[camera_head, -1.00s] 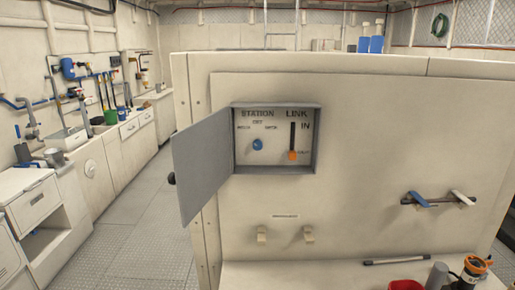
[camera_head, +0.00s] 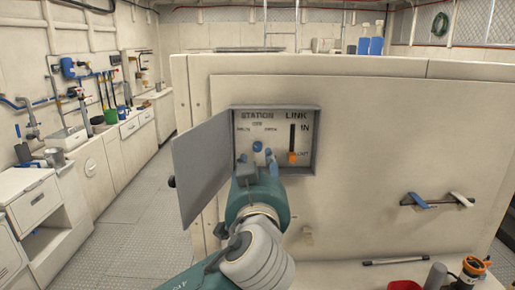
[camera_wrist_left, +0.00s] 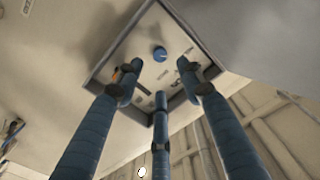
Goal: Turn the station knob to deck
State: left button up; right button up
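The blue station knob (camera_head: 258,146) sits in a grey recessed box (camera_head: 318,140) under the word STATION; it also shows in the left wrist view (camera_wrist_left: 160,54). Small position labels lie above and to both sides of it, too small to read surely. My left gripper (camera_head: 257,158) is in front of the box's lower part, just below the knob in the head view. In the wrist view its blue fingers (camera_wrist_left: 159,80) are spread, with nothing between them, and the knob shows beyond their tips. My right gripper is not in view.
The box's door (camera_head: 200,165) hangs open to the left, close to my left arm. An orange-tipped LINK lever (camera_head: 292,158) stands low in its slot beside the knob. A handle (camera_head: 436,200) is on the panel at right. A red container (camera_head: 405,285) stands at lower right.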

aim_at(258, 150)
pick_arm(q)
jog(key=w+p, duration=0.2)
jog(key=w, duration=0.5)
jog(key=shift+w+r+p, duration=0.15)
jog(key=shift+w+p, duration=0.1)
jog(key=shift+p, duration=0.15)
jog(key=shift+w, duration=0.55)
grip_shut()
